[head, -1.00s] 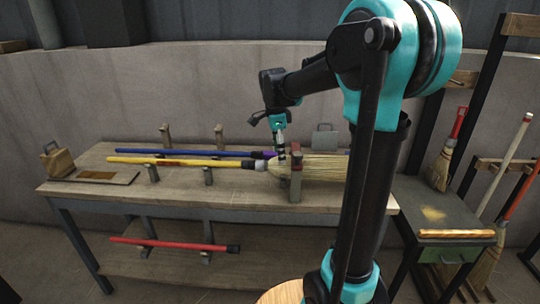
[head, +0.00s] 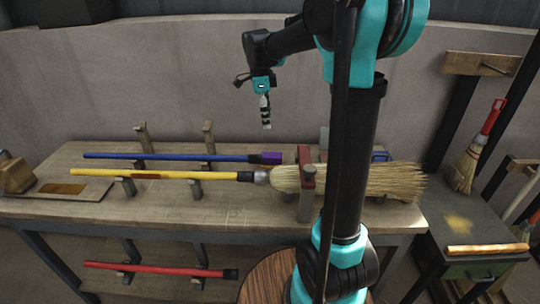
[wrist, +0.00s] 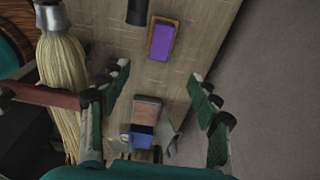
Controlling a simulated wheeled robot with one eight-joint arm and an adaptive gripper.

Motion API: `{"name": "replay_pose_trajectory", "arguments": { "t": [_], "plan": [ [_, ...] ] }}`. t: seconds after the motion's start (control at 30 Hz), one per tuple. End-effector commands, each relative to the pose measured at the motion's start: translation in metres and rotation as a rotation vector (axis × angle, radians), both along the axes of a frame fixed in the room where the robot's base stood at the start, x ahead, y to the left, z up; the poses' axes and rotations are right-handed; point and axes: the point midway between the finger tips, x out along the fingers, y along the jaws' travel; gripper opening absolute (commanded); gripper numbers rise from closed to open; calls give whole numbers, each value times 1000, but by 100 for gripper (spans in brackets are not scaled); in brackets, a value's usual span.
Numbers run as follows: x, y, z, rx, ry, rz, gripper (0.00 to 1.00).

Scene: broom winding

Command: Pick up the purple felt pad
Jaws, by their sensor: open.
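The purple felt pad (head: 270,157) lies on the workbench (head: 240,215), just past the black end of the blue handle (head: 165,156). In the wrist view the pad (wrist: 162,42) is a purple rectangle with a yellowish-brown border, fully in sight. My gripper (head: 266,125) hangs above the bench, above the pad in the picture and apart from it. In the wrist view its two fingers (wrist: 160,95) are spread wide with nothing between their tips; the pad shows beyond them.
A yellow-handled broom (head: 390,181) lies in front of the pad, near an upright wooden post with a reddish top (head: 306,190). A small block with a blue part (wrist: 142,138) shows low in the wrist view. A red handle (head: 155,270) lies on the lower shelf.

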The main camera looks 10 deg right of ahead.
Motion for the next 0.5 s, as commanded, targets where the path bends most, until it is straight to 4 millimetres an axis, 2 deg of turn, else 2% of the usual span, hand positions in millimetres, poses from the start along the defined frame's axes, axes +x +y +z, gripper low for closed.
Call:
{"name": "replay_pose_trajectory", "arguments": {
  "t": [0.5],
  "plan": [
    [-2,-11,-94,0,0,0,62]
  ]
}}
